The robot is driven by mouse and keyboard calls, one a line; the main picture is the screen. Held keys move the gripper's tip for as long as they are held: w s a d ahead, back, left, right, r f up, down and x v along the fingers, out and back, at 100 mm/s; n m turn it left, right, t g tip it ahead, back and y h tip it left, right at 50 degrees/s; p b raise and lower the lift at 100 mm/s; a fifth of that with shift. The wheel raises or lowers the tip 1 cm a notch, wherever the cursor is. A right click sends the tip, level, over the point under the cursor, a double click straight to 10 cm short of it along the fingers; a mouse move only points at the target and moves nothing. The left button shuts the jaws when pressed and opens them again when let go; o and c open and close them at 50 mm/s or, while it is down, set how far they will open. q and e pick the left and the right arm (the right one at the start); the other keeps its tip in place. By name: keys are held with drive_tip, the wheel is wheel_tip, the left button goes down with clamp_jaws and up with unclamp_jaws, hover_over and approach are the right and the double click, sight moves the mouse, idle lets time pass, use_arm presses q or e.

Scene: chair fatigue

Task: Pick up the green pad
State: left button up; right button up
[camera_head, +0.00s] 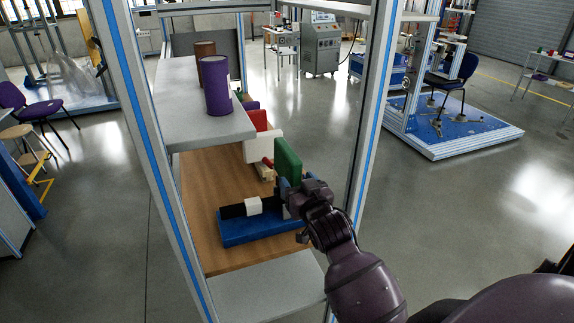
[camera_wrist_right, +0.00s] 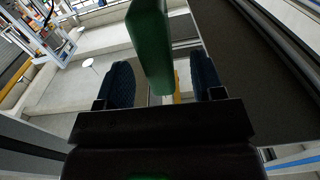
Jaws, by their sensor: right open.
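The green pad (camera_head: 288,160) stands upright near the right side of the wooden shelf board, beside the blue block. My right gripper (camera_head: 284,190) is at the pad's near lower side, and its arm comes in from the lower right. In the right wrist view the green pad (camera_wrist_right: 151,45) shows between the two dark blue fingers of my open right gripper (camera_wrist_right: 163,82), with a visible gap on each side. I cannot tell how deep the pad is between the fingers. My left gripper is not in view.
A blue block (camera_head: 245,234) with a white and black piece lies on the wooden board (camera_head: 200,205). A purple cylinder (camera_head: 216,86) and a brown cylinder (camera_head: 204,50) stand on the grey upper shelf (camera_head: 185,105). Frame posts (camera_head: 372,100) flank the shelves.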

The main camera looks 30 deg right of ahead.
sight(287, 173)
drive_tip(key=w, duration=0.1)
drive_tip(key=w+d, duration=0.1)
drive_tip(key=w+r+p, duration=0.1)
drive_tip(key=shift+w+d+r, duration=0.1)
drive_tip(key=shift+w+d, duration=0.05)
drive_tip(key=shift+w, duration=0.25)
drive_tip(key=shift+w+d, duration=0.1)
drive_tip(key=shift+w, duration=0.45)
drive_tip(key=shift+c, duration=0.2)
clamp_jaws()
